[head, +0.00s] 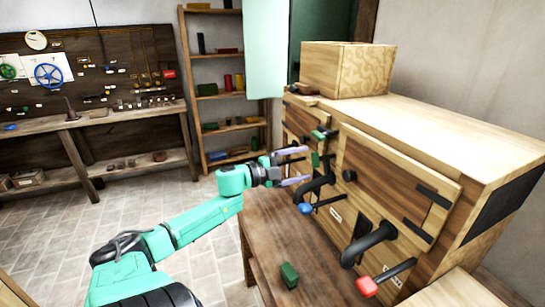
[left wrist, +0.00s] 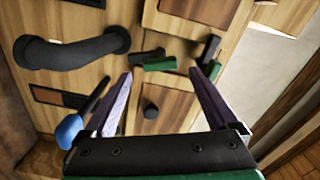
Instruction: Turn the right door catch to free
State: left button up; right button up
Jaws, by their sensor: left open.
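My left gripper (head: 299,165) is open and empty in front of the wooden cabinet (head: 447,150). Its fingers point at the gap between the two doors. Two small green-and-black catches show there, an upper one (head: 324,133) and a lower one (head: 316,159). In the left wrist view, one catch (left wrist: 160,64) lies between the fingertips (left wrist: 161,73) and the other (left wrist: 207,52) is just past the right fingertip. I cannot tell which serves the right door (head: 385,180). No contact shows. My right gripper is not in view.
Curved black handles (head: 370,244) and levers with a blue knob (head: 305,208) and a red knob (head: 366,287) stick out from the cabinet front. A green block (head: 288,274) lies on the low bench (head: 270,228). A wooden box (head: 345,70) stands on top.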

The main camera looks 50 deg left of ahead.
pick_arm(q)
jog(key=v, duration=1.1)
